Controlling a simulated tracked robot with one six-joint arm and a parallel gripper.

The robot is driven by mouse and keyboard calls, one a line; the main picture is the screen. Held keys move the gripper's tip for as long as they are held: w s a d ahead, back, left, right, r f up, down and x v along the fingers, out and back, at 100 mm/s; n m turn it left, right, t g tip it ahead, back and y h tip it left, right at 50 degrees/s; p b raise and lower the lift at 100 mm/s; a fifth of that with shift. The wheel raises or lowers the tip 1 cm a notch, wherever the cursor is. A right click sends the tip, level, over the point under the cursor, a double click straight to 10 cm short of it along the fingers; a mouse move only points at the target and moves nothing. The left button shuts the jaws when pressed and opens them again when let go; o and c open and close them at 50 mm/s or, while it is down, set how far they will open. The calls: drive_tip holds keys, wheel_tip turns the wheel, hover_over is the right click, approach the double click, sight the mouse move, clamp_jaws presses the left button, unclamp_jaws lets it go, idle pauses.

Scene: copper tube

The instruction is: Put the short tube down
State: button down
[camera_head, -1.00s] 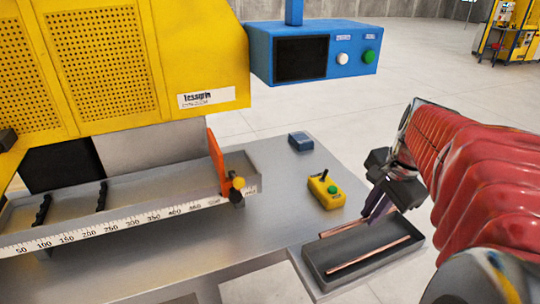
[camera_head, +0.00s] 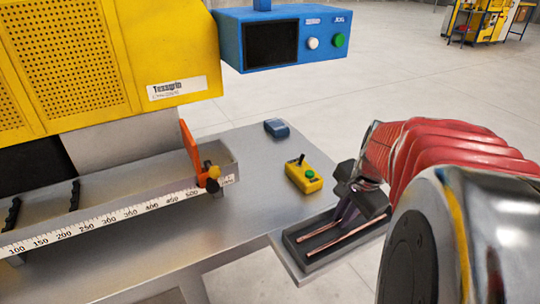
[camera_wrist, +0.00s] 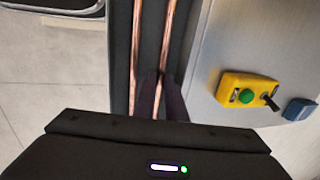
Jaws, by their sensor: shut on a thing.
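My gripper (camera_head: 338,217) is over the dark tray (camera_head: 311,263), its fingers reaching down inside the walls. It is shut on the short copper tube (camera_head: 316,232), the one nearer the yellow control box. In the wrist view the short tube (camera_wrist: 169,30) runs up from between the fingertips (camera_wrist: 161,82). A longer copper tube (camera_head: 345,242) lies in the tray beside it, roughly parallel and apart; it shows on the left in the wrist view (camera_wrist: 137,45). The short tube is low in the tray; I cannot tell whether it touches the floor. My fingers hide part of it.
The yellow control box (camera_head: 304,177) with a green button and a small blue box (camera_head: 277,128) stand on the grey table (camera_head: 240,190) behind the tray. The yellow machine (camera_head: 110,60) with a ruled trough (camera_head: 110,217) is at left. A blue panel (camera_head: 285,40) hangs above.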

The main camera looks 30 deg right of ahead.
drive_tip(key=shift+f, duration=0.15)
drive_tip(key=c, duration=2.1)
unclamp_jaws()
drive_tip(key=v, duration=1.2)
